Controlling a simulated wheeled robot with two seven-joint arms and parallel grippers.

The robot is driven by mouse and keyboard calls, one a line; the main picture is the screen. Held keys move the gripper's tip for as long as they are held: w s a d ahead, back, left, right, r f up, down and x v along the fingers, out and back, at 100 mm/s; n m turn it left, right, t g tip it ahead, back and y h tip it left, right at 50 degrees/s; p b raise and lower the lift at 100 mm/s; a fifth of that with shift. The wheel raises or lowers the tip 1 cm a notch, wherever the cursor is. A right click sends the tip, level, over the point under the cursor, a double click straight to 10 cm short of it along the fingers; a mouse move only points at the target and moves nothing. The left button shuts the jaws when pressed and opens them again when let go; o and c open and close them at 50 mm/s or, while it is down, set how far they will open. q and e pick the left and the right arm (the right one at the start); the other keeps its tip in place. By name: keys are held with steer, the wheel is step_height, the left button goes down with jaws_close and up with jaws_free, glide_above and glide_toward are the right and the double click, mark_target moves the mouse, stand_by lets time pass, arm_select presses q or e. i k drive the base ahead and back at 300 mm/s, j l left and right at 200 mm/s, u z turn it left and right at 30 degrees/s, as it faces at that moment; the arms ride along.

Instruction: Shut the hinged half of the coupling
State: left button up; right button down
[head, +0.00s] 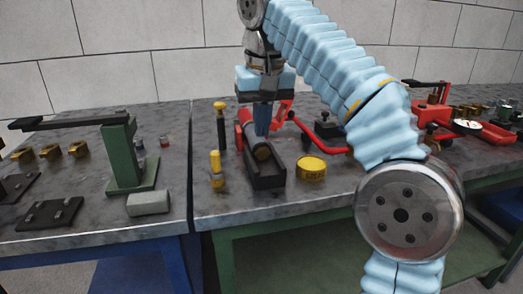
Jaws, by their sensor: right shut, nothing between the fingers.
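The coupling (266,180) is a long dark trough-like body on the grey bench, with a round brownish end (262,152) inside it. Red parts show at its back left (244,116) and back right (284,109); I cannot tell surely which is the hinged half or how far it stands open. My right gripper (262,132) points down over the coupling, its blue fingers closed together with nothing between them. It covers part of the coupling's far end, and I cannot tell if it touches. My left gripper is out of view.
A yellow-topped tool (216,169) and a black-handled tool (221,126) stand left of the coupling. A yellow round tin (311,169) and a red handle (322,143) lie right. A green stand (122,155) is on the left bench. Bare bench lies in front.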

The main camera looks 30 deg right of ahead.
mark_target(277, 122)
steer(key=k, duration=1)
